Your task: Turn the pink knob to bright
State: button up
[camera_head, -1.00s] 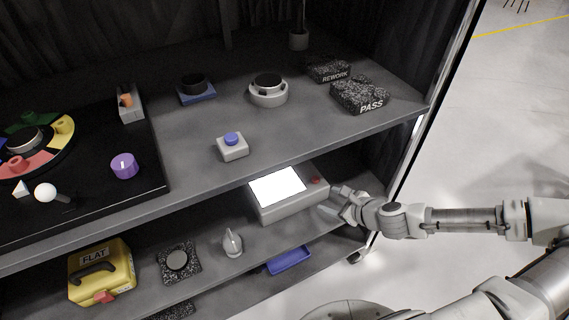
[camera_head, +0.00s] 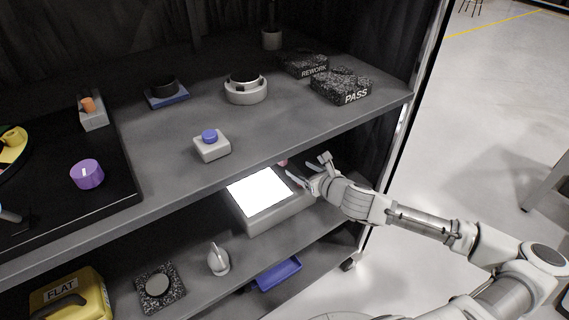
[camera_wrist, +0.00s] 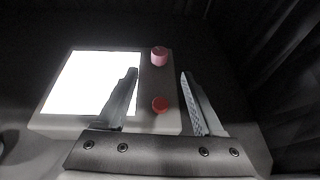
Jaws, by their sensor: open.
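The pink knob (camera_wrist: 159,56) stands on the right strip of a grey box with a lit white panel (camera_wrist: 88,80). In the head view, only a small part of the knob (camera_head: 283,162) shows beside my gripper, just below the upper shelf's edge. A red round button (camera_wrist: 160,104) sits nearer on the same strip. My gripper (camera_wrist: 158,74) is open and empty. In the wrist view its fingers lie either side of the strip, with the knob beyond the gap between their tips. In the head view my gripper (camera_head: 308,170) is at the box's right end.
The upper shelf (camera_head: 265,137) overhangs the back of the box. A blue-buttoned box (camera_head: 211,145) and black PASS block (camera_head: 341,86) are on it.

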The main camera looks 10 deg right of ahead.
jog(key=b+x, duration=0.3)
jog(key=x, duration=0.7)
jog(key=shift+w+f, duration=0.15)
jog(key=shift+w, duration=0.1)
grip_shut()
